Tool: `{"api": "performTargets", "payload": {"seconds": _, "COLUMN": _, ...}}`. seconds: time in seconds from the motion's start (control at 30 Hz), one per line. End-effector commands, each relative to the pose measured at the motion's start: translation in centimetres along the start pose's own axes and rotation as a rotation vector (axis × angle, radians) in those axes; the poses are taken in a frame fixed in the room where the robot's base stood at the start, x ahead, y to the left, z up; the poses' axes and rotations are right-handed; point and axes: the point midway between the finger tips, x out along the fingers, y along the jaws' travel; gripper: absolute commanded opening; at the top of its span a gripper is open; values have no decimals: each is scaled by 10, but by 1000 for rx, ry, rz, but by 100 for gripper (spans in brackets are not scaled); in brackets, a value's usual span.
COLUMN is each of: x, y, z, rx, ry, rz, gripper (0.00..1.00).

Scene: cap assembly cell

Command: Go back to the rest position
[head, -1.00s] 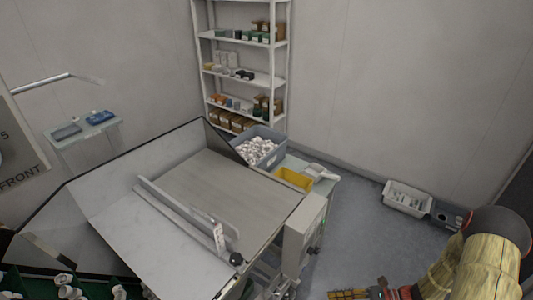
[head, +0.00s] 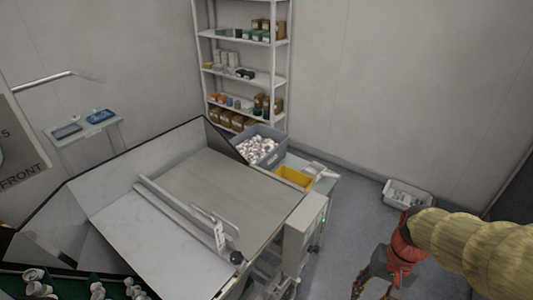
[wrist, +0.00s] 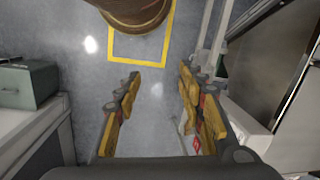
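My gripper (head: 365,283) shows at the lower right of the head view, hanging from the red wrist to the right of the bench, above the floor. In the wrist view my gripper (wrist: 158,75) has its two yellow-padded fingers well apart. Nothing is between them, only grey floor behind. My arm in its yellow cover comes in from the right edge of the head view.
A machine with a sloped metal tray (head: 215,185) fills the middle. A grey bin of white caps (head: 282,143) and a yellow bin (head: 293,178) stand behind it. A grey crate (head: 425,205) is on the floor by the wall. A yellow floor marking (wrist: 140,62) surrounds a brown round object (wrist: 135,15).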

Motion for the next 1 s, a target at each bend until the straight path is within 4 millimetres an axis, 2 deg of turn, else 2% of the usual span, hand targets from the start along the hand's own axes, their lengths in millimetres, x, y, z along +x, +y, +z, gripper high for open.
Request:
{"api": "performTargets", "payload": {"seconds": 0.03, "x": -13, "y": -3, "z": 4, "rx": -49, "ry": 53, "rz": 18, "gripper": 40}}
{"api": "performTargets", "payload": {"seconds": 0.2, "x": -53, "y": -13, "z": 19, "rx": -186, "ry": 215, "rz": 65, "gripper": 40}}
{"api": "performTargets", "payload": {"seconds": 0.6, "x": -135, "y": -54, "z": 61, "rx": -397, "ry": 534, "rz": 33, "gripper": 40}}
{"api": "performTargets", "payload": {"seconds": 0.73, "x": -143, "y": -63, "z": 68, "rx": -434, "ry": 565, "rz": 18, "gripper": 40}}
{"api": "performTargets", "payload": {"seconds": 1.0, "x": -142, "y": -65, "z": 68, "rx": -442, "ry": 561, "rz": 16, "gripper": 40}}
